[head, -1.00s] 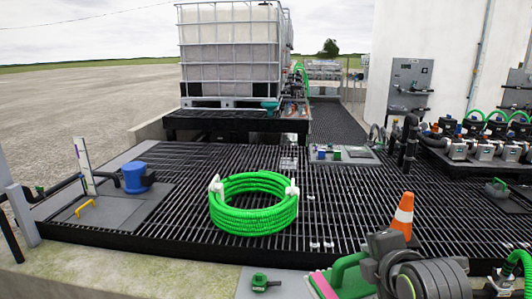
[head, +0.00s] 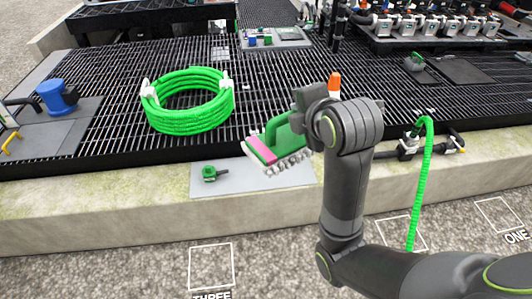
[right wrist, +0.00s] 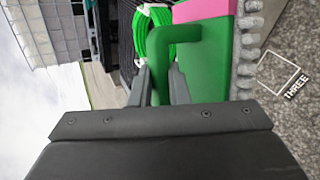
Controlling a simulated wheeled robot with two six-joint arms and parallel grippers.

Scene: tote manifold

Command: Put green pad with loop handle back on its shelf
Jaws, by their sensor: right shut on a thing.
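The green pad (head: 266,151) has a green loop handle, a pink strip and a grey bumpy edge. In the head view it hangs tilted over the front ledge, in front of the green hose coil. My right gripper (head: 301,124) is shut on its handle. In the right wrist view the fingers (right wrist: 161,88) close around the green handle (right wrist: 176,58), and the pad (right wrist: 212,72) lies to the right. A light grey plate (head: 252,183) on the ledge shows below the pad. I cannot tell whether it is the shelf. My left gripper is out of view.
A green valve-like piece (head: 210,173) lies on the plate's left part. A coiled green hose (head: 188,124) rests on the black grating. An orange cone (head: 334,83) stands behind my right arm. A green hose (head: 427,170) hangs over the ledge at right.

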